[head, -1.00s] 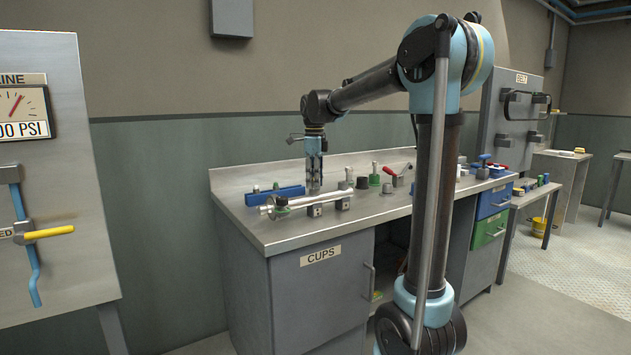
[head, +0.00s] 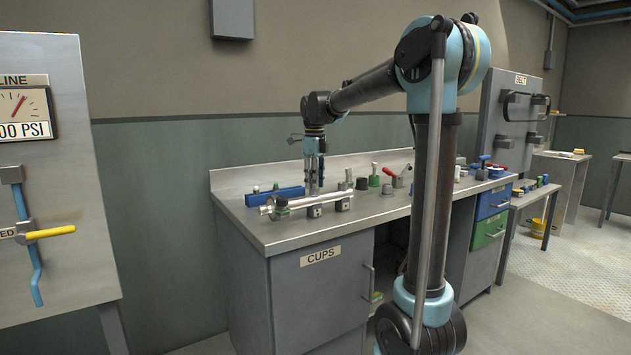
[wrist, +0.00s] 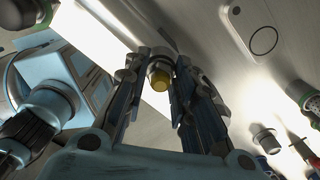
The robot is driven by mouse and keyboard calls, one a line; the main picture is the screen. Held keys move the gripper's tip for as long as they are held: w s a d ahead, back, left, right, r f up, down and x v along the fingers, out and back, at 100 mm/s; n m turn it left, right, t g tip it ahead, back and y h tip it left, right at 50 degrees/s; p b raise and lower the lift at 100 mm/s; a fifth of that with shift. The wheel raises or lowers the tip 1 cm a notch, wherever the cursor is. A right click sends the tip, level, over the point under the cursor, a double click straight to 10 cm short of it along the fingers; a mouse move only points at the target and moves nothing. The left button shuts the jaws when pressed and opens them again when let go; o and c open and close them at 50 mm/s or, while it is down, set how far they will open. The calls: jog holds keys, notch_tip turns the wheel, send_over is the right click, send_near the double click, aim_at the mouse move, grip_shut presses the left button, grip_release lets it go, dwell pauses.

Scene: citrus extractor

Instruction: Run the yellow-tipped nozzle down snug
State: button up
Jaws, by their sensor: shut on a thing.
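The yellow-tipped nozzle (wrist: 159,79) shows between my fingertips in the wrist view, its yellow end facing the camera and a grey collar around it. My gripper (wrist: 165,75) is shut on it, one dark finger on each side. In the head view my gripper (head: 315,178) points straight down over the metal bench, just behind a shiny horizontal pipe (head: 300,201). The nozzle is too small and covered by the fingers to make out there. How it meets its seat is hidden.
The pipe rests on small dark blocks on the bench (head: 262,232). A blue block (head: 272,196) lies left of my gripper. A green-based knob (head: 374,176) and a red-handled clamp (head: 394,174) stand to the right. The bench's front left corner is clear.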

jog(key=shift+f+m, duration=0.2)
jog(key=shift+m, duration=0.6)
jog(key=shift+m, duration=0.8)
jog(key=shift+s+m, duration=0.1)
jog(key=shift+m, duration=0.8)
